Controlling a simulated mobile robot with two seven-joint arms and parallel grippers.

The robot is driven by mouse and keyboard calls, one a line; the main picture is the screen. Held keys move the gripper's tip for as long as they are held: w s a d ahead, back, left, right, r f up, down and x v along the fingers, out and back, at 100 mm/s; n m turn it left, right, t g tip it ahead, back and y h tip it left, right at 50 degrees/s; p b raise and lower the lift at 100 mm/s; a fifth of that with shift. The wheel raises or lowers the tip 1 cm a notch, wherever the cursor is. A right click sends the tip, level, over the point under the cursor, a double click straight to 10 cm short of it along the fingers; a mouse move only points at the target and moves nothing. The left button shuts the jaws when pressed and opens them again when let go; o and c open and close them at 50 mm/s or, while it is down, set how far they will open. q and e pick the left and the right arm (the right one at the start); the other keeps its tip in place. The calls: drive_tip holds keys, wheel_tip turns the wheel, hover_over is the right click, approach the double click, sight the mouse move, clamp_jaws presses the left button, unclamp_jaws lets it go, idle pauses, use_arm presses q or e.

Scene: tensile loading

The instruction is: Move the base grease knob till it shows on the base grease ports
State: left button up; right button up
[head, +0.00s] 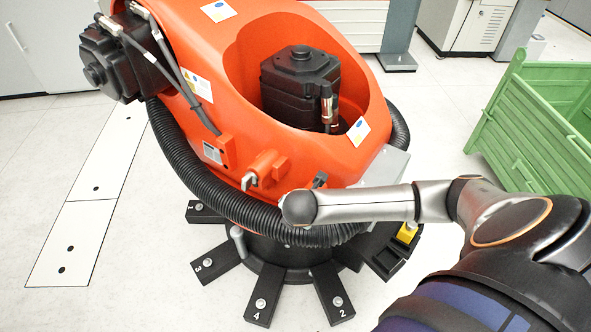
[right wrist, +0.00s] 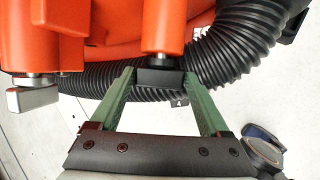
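A large orange machine (head: 195,30) stands on a black footed base. A black knob (right wrist: 160,77) sits below an orange cylinder (right wrist: 163,25) in the right wrist view. My right gripper (right wrist: 160,74) has one green finger on each side of this knob, which fills the gap between the tips; it looks shut on it. A silver handle (right wrist: 33,96) on a neighbouring orange block is left of the fingers; it also shows in the head view (head: 248,181). In the head view my right wrist hides the gripper and black knob. No label for grease ports is readable. My left gripper is not in view.
A ribbed black hose (head: 190,180) curves around the machine, close behind the right fingers (right wrist: 235,45). Numbered black feet (head: 262,297) spread over the floor. A green crate (head: 530,125) stands at right. The floor at left (head: 150,250) is clear.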

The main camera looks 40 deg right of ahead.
drive_tip(key=c, duration=0.9)
drive_tip(key=shift+s+t+p, duration=0.15)
drive_tip(key=shift+t+p, duration=0.25)
drive_tip(key=o, duration=1.3)
